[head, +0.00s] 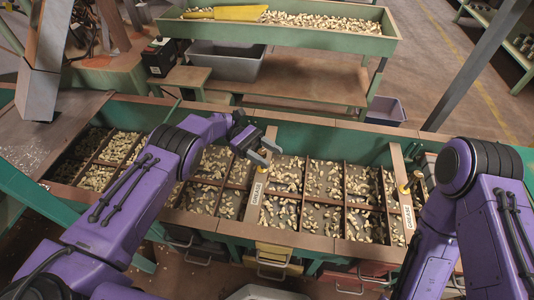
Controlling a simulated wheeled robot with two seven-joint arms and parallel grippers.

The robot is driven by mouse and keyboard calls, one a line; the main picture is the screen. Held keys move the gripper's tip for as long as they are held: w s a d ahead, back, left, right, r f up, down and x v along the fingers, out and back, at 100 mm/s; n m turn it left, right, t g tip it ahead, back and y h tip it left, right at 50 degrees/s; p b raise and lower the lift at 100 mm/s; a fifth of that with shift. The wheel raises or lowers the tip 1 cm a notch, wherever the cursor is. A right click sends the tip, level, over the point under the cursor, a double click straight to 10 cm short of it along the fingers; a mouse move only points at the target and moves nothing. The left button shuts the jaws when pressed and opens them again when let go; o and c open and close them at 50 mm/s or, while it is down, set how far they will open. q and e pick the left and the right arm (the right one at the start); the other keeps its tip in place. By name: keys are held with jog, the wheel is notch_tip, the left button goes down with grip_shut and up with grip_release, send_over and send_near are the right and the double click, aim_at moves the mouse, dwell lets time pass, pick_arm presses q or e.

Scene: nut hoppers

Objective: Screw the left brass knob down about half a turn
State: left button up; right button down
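My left gripper (270,156) reaches in over the middle of the long green nut hopper. Its two grey fingers are spread apart at the upper part of the left wooden crossbar (256,191). The left brass knob (262,169) shows only as a small spot just below the fingertips, partly hidden by them. I cannot tell whether the fingers touch it. A second brass knob (403,188) stands in plain view on the right crossbar (406,213). My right arm is at the right edge, and its gripper is out of view.
The hopper (318,250) has dark dividers and compartments of pale nuts. Drawers with metal handles (272,263) sit below its front edge. Behind are a grey bin (226,66), a raised green tray of nuts with a yellow scoop (240,13), and a purple bin (385,110).

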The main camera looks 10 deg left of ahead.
pick_arm(q)
jog(key=s+d+r+p, duration=0.2)
jog(key=s+r+p, duration=0.8)
jog(key=s+r, duration=0.3)
jog(key=shift+s+d, duration=0.2)
jog(key=shift+s, duration=0.2)
